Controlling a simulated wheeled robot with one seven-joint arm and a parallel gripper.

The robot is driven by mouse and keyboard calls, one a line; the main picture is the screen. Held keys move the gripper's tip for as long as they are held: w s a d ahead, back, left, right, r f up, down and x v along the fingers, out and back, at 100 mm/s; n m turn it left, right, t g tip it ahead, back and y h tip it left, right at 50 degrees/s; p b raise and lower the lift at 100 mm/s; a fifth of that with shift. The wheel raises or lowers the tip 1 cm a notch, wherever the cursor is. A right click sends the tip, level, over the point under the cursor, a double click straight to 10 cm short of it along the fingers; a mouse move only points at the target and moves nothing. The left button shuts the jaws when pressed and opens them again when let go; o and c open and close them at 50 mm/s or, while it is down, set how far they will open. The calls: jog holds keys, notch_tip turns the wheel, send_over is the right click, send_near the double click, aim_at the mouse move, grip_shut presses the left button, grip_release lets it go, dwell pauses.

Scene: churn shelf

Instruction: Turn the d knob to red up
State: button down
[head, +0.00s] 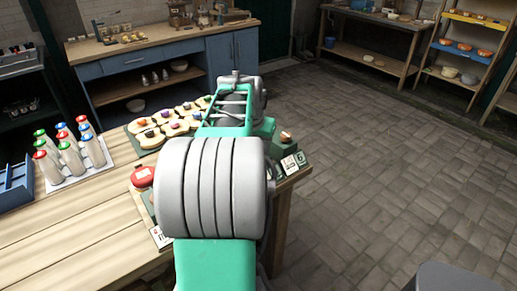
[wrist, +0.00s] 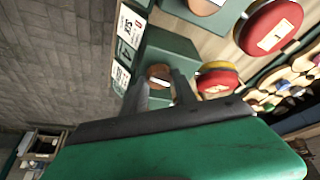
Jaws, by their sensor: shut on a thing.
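In the wrist view my gripper (wrist: 160,82) has its two dark fingers on either side of a brown round knob (wrist: 158,72) with a white mark. The fingers are shut on it. The knob sits on a dark green box (wrist: 170,48) with white label cards along its side. I cannot read a letter d on it. In the head view my arm hides the gripper and the held knob. Another brown knob (head: 286,136) shows on a green box at the table's right end.
Bottles with coloured caps (head: 70,158) stand on a white tray at left.

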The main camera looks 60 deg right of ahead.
jog(key=shift+s+n+t+b, duration=0.1)
jog(key=shift+n+t+b, duration=0.25)
jog(key=shift+n, duration=0.75)
jog(key=c, duration=1)
grip_release()
jog(key=v, duration=0.7)
jog(key=shift+r, duration=0.4)
